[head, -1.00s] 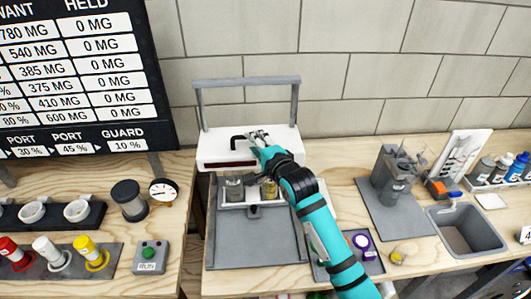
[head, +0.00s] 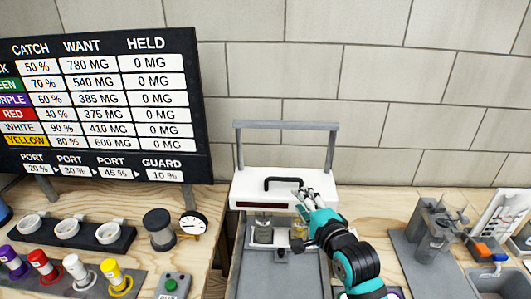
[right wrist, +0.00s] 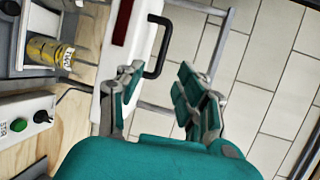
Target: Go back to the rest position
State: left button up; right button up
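My right gripper (head: 310,202) is just right of and below the black handle (head: 283,182) on the white box (head: 245,190) in the head view. In the right wrist view my right gripper (right wrist: 160,88) has its two fingers spread wide, with nothing held between them. The black handle (right wrist: 162,45) shows there beyond the fingers, apart from them as far as I can see. My left gripper is not in view.
A grey frame (head: 285,125) rises behind the white box. Glass jars (head: 263,230) stand in front of it. The board (head: 100,105), cups (head: 67,228), coloured bottles (head: 75,270) and gauge (head: 193,223) are at left. A grey stand (head: 435,230) is at right.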

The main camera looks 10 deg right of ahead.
jog(key=s+a+f+n+g, duration=0.1)
jog(key=s+f+n+g, duration=0.5)
jog(key=s+f+n, duration=0.6)
jog(key=s+f+n+g+h, duration=0.1)
jog(key=s+f+n+g, duration=0.25)
jog(key=s, duration=0.55)
jog(key=s+f+n+g+h, duration=0.1)
jog(key=s+f+n+g, duration=0.2)
jog(key=s, duration=0.6)
notch_tip(320, 180, down, 29)
jog(key=s+n+b, duration=0.1)
jog(key=s, duration=0.1)
jog(key=s+d+f+g+b, duration=0.1)
jog(key=s+d+f+g, duration=0.1)
jog(key=s+f, duration=1.4)
jog(key=shift+s+d+f, duration=0.2)
jog(key=shift+s+d, duration=0.2)
jog(key=shift+d, duration=0.25)
